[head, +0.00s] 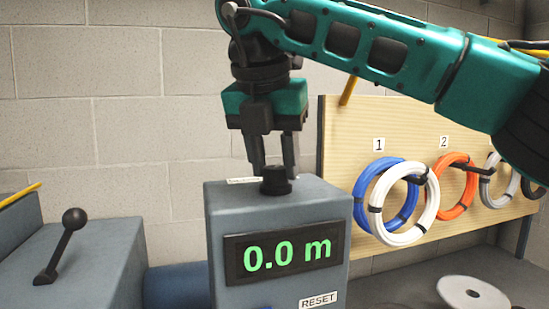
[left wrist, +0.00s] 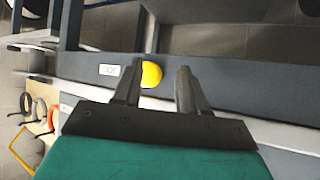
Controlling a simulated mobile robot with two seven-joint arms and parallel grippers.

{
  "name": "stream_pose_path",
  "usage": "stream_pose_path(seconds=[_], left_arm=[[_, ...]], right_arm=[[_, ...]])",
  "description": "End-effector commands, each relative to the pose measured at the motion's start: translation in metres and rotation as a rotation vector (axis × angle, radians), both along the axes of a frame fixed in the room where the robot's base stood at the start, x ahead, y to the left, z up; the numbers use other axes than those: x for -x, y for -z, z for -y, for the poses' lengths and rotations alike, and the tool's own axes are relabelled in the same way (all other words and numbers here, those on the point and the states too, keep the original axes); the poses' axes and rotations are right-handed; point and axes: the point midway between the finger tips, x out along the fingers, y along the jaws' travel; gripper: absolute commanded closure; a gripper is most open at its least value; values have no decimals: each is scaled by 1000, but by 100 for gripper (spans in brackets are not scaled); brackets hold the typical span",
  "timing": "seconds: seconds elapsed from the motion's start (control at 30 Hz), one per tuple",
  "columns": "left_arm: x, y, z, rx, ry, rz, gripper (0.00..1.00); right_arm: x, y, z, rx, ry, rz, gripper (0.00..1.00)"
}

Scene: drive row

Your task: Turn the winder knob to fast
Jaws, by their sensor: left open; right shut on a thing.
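The winder knob (head: 276,187) is a short black knob on top of a grey box. A label strip lies behind it, too small to read. My right gripper (head: 274,168) comes down from above, shut on the knob, its fingertips on either side of it. The knob's setting cannot be read. The box's front display (head: 281,252) shows 0.0 m in green. My left gripper (left wrist: 158,88) shows only in the left wrist view; it is open and empty. A yellow round button (left wrist: 151,75) appears between and beyond its fingers.
A black-balled lever (head: 66,240) stands on a grey housing at left. A wooden board (head: 338,130) at right carries blue, white and orange coils. A RESET label (head: 319,300) is on the box front. A pale disc (head: 472,294) lies at lower right.

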Motion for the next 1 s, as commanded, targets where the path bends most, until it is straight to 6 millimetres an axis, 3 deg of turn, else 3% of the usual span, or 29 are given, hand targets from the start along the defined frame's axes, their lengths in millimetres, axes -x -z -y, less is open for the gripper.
stream_pose_path(seconds=[0.17, 0.2, 0.43, 0.77, 1.0], left_arm=[[1, 0, 0, 0, 0, -2, 58], [1, 0, 0, 0, 0, -2, 58], [1, 0, 0, 0, 0, -2, 58], [1, 0, 0, 0, 0, -1, 58], [0, -6, 0, 0, 0, -1, 58]], right_arm=[[0, 0, 0, 0, 2, 1, 91], [0, 0, 0, 0, 2, 1, 59], [0, 0, 0, 0, 1, 0, 37], [2, -6, -1, -1, 1, 1, 37], [18, -48, -6, -2, 0, 5, 37]])
